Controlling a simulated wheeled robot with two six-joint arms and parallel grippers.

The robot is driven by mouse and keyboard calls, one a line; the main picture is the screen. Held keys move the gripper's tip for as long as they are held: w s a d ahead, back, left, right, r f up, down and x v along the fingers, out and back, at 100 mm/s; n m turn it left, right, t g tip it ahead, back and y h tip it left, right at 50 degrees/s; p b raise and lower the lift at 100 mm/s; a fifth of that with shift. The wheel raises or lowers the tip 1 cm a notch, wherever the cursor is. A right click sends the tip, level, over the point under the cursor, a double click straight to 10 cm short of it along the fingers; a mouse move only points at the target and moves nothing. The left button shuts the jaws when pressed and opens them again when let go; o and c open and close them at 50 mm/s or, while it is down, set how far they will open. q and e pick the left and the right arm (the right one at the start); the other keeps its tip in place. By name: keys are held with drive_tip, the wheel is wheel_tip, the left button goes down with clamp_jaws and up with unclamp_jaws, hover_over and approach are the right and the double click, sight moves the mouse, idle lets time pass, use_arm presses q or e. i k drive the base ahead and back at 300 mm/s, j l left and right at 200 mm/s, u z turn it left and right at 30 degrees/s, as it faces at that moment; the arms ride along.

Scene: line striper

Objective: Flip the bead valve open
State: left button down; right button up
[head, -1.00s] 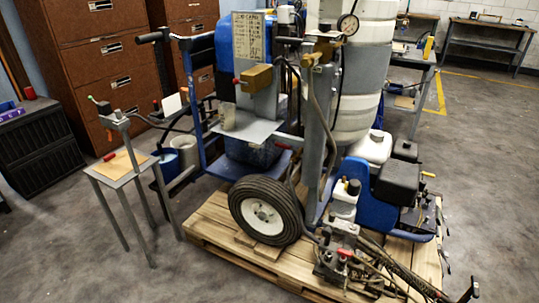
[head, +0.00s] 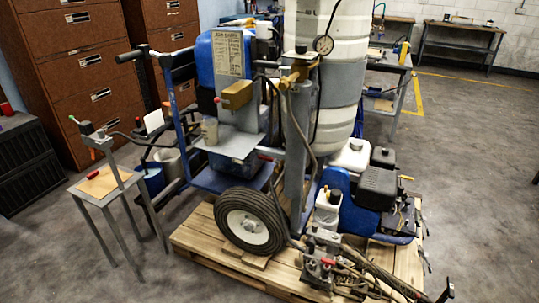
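The line striper stands on a wooden pallet (head: 192,246) in the middle of the head view. A brown block (head: 237,95) with a small red knob (head: 217,100) is on the grey panel below the sign. Red-topped fittings (head: 327,263) show low at the front. I cannot tell for certain which of these is the bead valve, or its position. Neither of my grippers is in view.
A small stand (head: 105,186) with a red-handled part is left of the machine. Brown drawer cabinets (head: 85,60) are behind it at left. The black wheel (head: 250,217) and engine (head: 377,186) stick out toward me. Bare floor lies at right and front left.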

sight(267, 158)
drive_tip(key=i+j+z, duration=0.1)
drive_tip(key=z, duration=0.35)
drive_tip(key=j+z, duration=0.25)
drive_tip(key=z, duration=0.25)
drive_tip(key=i+j+z, duration=0.1)
drive_tip(key=j+z, duration=0.15)
drive_tip(key=z, duration=0.2)
drive_tip(key=k+j+z, duration=0.1)
drive_tip(key=j+z, duration=0.3)
drive_tip(key=j, duration=1.25)
